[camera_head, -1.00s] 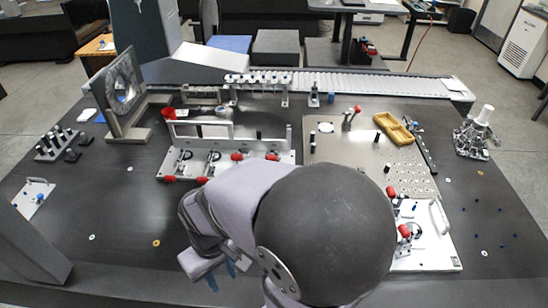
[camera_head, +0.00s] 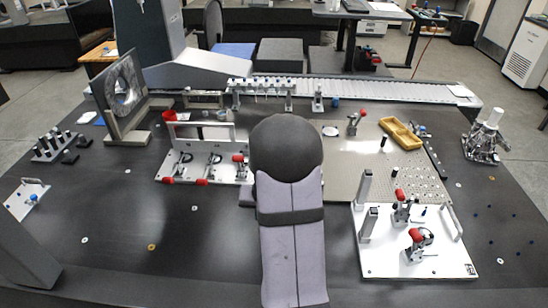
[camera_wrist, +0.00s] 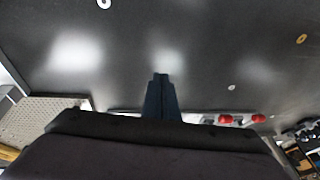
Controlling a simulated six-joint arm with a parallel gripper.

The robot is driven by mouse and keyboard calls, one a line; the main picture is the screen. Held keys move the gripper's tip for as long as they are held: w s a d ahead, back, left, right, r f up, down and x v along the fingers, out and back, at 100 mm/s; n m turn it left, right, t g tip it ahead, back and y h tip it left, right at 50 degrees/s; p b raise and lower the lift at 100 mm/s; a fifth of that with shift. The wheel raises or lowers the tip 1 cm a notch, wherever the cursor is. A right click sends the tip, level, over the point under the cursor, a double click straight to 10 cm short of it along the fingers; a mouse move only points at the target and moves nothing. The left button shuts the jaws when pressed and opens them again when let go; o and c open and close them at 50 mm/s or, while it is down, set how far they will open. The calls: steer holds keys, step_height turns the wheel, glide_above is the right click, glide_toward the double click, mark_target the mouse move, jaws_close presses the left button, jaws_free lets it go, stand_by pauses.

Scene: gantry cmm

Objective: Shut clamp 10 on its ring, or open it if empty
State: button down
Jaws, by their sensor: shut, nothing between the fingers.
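No clamp number is readable, so I cannot tell which clamp is 10. In the head view two red-handled toggle clamps stand on the front right white plate (camera_head: 375,262): a rear clamp (camera_head: 401,208) and a front clamp (camera_head: 419,243). Another red-handled clamp (camera_head: 354,122) stands on the perforated plate (camera_head: 350,160). Several red-tipped clamps sit on the left white fixture (camera_head: 180,160), partly hidden by my arm. In the wrist view my gripper (camera_wrist: 162,78) is shut and empty above the dark table, apart from any clamp. My arm hides it in the head view.
Two metal posts (camera_head: 366,187) rise at the right white plate's left edge. A yellow tray (camera_head: 397,131) lies on the perforated plate.

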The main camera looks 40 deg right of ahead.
steer(key=w+d+r+t+h, duration=0.4)
steer(key=w+d+r+h, duration=0.3)
steer(key=w+d+r, duration=0.3)
steer(key=d+r, duration=0.3)
steer(key=d, duration=0.1)
steer(key=shift+r+t, duration=0.3)
steer(key=shift+t, duration=0.1)
steer(key=shift+w+d+f+p, duration=0.4)
steer(key=shift+w+d+f, duration=0.25)
steer(key=shift+f, duration=0.65)
steer(key=shift+w+d+f+p, duration=0.35)
steer(key=shift+w+d+f, duration=0.25)
steer(key=shift+f, duration=0.75)
steer(key=shift+w+d+f+p, duration=0.4)
steer(key=shift+w+d+f, duration=0.25)
steer(key=shift+f, duration=0.65)
steer(key=shift+a, duration=0.1)
steer(key=shift+s+f+b, duration=0.1)
steer(key=shift+f+b, duration=0.05)
steer(key=shift+b, duration=0.4)
steer(key=shift+s+a+h+b, duration=0.1)
steer(key=shift+a+h+b, duration=0.15)
steer(key=shift+b, duration=0.25)
